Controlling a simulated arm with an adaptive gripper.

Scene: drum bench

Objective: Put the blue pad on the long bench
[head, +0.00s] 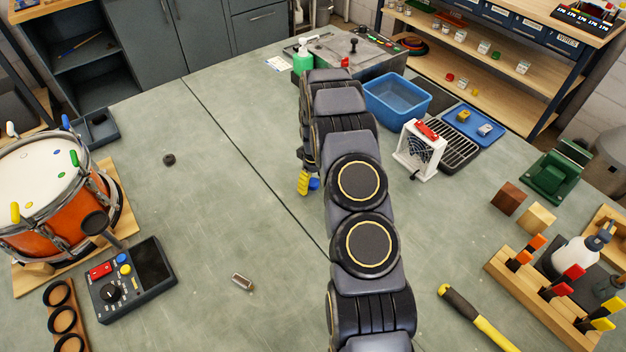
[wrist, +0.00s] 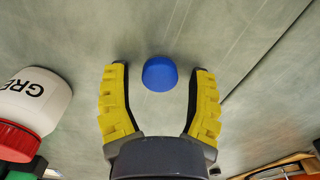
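The blue pad (head: 314,184) is a small round piece, partly hidden beside my arm in the head view. In the wrist view the blue pad (wrist: 160,74) lies between my fingertips, with a gap on both sides. My gripper (wrist: 160,80) has yellow fingers spread open around it, not closed on it. In the head view only one yellow finger of my gripper (head: 304,183) shows, low over the bench. The long grey-green bench top (head: 225,215) lies beneath. I cannot tell whether the pad touches it.
A drum (head: 60,195) and a control box (head: 133,280) stand at left. A black puck (head: 169,159) and a small metal block (head: 242,282) lie on the bench. A blue bin (head: 397,100) and white fan (head: 418,150) are right of my arm. A white bottle (wrist: 35,100) is left of my fingers.

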